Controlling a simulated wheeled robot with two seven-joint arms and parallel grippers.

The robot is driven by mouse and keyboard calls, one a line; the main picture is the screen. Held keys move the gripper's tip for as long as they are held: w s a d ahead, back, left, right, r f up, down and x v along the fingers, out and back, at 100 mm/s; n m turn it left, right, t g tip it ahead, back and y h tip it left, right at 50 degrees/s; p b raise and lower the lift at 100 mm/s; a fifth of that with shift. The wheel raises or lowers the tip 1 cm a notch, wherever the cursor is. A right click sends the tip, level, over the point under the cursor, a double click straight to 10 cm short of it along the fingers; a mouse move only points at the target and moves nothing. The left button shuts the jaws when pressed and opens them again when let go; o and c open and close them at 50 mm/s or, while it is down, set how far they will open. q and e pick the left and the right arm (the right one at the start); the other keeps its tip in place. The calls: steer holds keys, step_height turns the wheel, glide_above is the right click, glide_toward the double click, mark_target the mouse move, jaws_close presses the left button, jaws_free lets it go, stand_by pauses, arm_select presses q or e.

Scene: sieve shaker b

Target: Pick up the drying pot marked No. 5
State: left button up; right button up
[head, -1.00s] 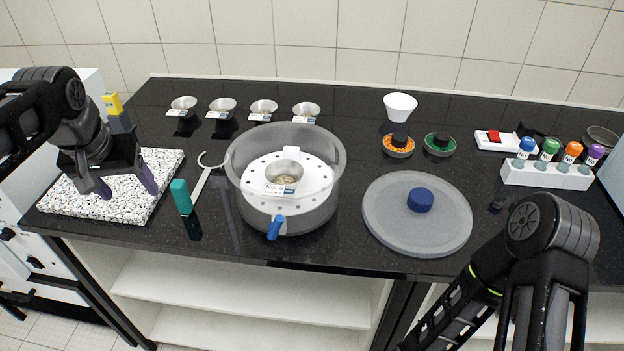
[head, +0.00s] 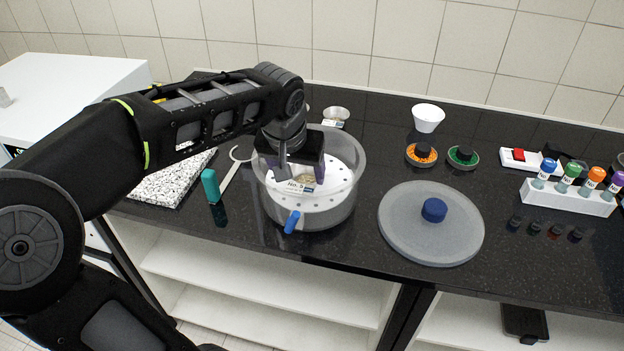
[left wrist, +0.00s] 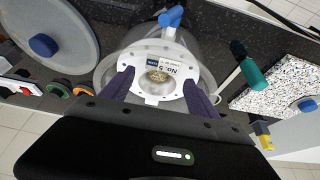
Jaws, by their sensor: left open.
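The drying pot marked No. 5 (left wrist: 158,76) sits on the white perforated plate (head: 341,176) inside the clear round vessel (head: 338,212). Its label (head: 297,187) shows in the head view, while my gripper hides much of the pot. My left gripper (head: 300,180) is over the vessel and points down into it. In the left wrist view its two purple fingers (left wrist: 158,90) are apart, one on each side of the pot, with nothing between them held. I cannot tell how far above the pot the fingertips are. My right gripper does not show.
A grey lid with a blue knob (head: 434,210) lies right of the vessel. A teal-handled tool (head: 210,186) and a speckled slab (head: 165,186) are on the left. A vial rack (head: 568,198), white bowl (head: 428,118) and two small round brushes or dishes stand further right.

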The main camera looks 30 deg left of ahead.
mark_target(301, 184)
arm_select(q)
steer(key=shift+x, duration=1.3)
steer(key=shift+w+a+f+p, duration=0.1)
steer(key=shift+a+f+p, duration=0.05)
steer(key=shift+f+p, duration=0.15)
steer(key=p+x, duration=0.1)
steer(key=x, duration=0.3)
steer(key=shift+w+a+f, duration=0.2)
steer(key=shift+c, duration=0.3)
steer(key=c, duration=1.1)
